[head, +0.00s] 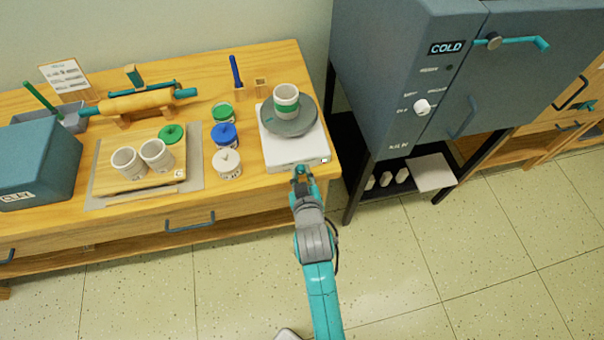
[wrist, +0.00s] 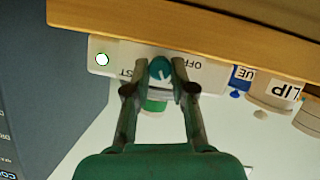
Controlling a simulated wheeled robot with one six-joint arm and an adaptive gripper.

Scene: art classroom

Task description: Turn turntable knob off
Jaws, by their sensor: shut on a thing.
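The turntable (head: 291,155) is a white box with a round grey wheel head (head: 289,128) on top, at the right end of the wooden table. A white cup with a green band (head: 286,101) stands on the wheel head. The teal knob (wrist: 161,69) is on the turntable's front face, with the letters "OFF" beside it in the wrist view. My gripper (wrist: 160,72) has its two fingers closed on either side of the knob. In the head view my gripper (head: 301,174) reaches the turntable's front edge and largely hides the knob.
Paint jars in green, blue (head: 224,135) and white stand left of the turntable. A board (head: 110,178) with two cups lies further left. A grey kiln (head: 400,75) marked "COLD" stands close on the right. The floor in front is clear.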

